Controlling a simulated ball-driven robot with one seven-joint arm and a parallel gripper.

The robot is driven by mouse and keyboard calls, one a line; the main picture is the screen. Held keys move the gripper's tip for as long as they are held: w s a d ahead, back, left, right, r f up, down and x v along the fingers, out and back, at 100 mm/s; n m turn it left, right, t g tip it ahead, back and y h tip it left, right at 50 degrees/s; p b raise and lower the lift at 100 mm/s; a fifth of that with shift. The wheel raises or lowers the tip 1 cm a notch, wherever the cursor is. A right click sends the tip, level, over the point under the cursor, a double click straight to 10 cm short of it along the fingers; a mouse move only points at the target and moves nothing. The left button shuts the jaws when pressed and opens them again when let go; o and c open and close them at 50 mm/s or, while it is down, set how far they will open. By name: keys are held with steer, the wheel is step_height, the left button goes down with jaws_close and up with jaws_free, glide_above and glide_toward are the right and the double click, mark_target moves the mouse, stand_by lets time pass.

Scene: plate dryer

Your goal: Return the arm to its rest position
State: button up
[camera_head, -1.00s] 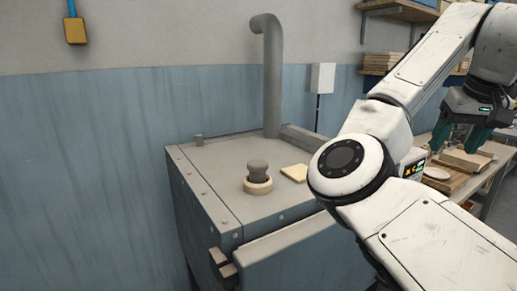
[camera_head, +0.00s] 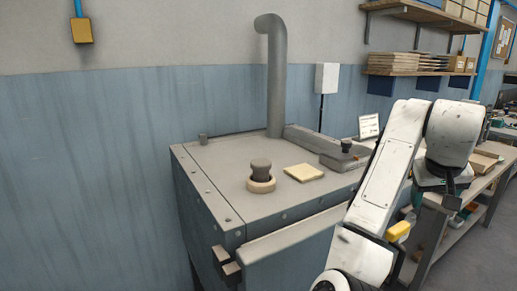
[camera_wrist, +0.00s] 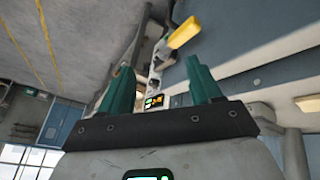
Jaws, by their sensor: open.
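My gripper (camera_wrist: 158,92) shows in the wrist view with two teal fingers spread apart and nothing between them. In the head view my white arm is folded at the right, in front of the workbench. The gripper is mostly hidden there behind my arm, with only a bit of teal showing. A yellow piece (camera_wrist: 184,32) shows beyond the fingers in the wrist view, apart from them. A yellow piece (camera_head: 398,231) also shows beside my arm in the head view.
A grey plate dryer cabinet (camera_head: 215,180) stands at the centre. On its top are a dark knob (camera_head: 261,170) in a pale ring, a pale pad (camera_head: 304,172) and a grey pipe (camera_head: 277,90). A workbench (camera_head: 480,190) and loaded shelves (camera_head: 420,72) are at the right.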

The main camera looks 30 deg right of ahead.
steer(key=s+a+f+n, duration=0.2)
steer(key=a+f, duration=0.4)
steer(key=f, duration=0.5)
steer(key=s+a+f+n, duration=0.2)
steer(key=a+f, duration=0.3)
steer(key=f, duration=0.7)
steer(key=s+a+f+n+g+y, duration=0.1)
steer(key=s+a+f+n+y, duration=0.2)
steer(key=s+a+f, duration=1.1)
steer(key=s+a+y, duration=0.2)
steer(key=a, duration=0.2)
steer(key=shift+s+a+f, duration=0.3)
steer(key=shift+s+f, duration=0.1)
steer(key=shift+d, duration=0.1)
